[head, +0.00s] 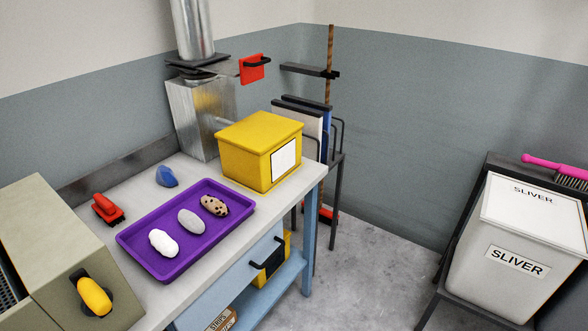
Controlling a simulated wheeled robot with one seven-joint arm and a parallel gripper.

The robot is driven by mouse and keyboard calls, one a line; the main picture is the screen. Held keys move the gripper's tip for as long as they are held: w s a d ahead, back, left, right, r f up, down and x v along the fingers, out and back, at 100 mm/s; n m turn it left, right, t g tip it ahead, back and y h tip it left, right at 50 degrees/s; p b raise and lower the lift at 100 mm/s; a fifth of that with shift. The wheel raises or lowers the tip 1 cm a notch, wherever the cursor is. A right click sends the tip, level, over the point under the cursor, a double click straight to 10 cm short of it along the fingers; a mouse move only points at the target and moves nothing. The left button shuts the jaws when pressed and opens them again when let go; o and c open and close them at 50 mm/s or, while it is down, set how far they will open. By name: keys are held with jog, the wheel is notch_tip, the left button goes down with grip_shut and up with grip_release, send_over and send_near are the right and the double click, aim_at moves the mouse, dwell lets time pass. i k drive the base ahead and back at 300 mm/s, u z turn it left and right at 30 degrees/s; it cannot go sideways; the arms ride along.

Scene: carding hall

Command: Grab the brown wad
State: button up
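A purple tray (128,247) lies on the workbench with three wads in a row in it. The wad at the far right end is tan-brown with dark spots (214,206); no plain brown wad shows. A grey wad (191,221) lies in the middle and a white wad (163,243) at the near left end. The wads lie apart from each other, and nothing covers the spotted one. My gripper is not in view.
A yellow lidded box (242,158) stands behind the tray at right. A blue object (166,177) and a red object (107,208) lie behind the tray. A beige machine (62,240) with a yellow handle (94,296) flanks the left. White SLIVER bin (505,283) stands right; the floor between is clear.

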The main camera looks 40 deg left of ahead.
aim_at(216, 206)
jog(key=u, duration=0.3)
jog(key=i, duration=1.25)
jog(key=u, duration=1.6)
jog(key=i, duration=0.7)
jog(key=u, duration=0.75)
jog(key=i, duration=0.55)
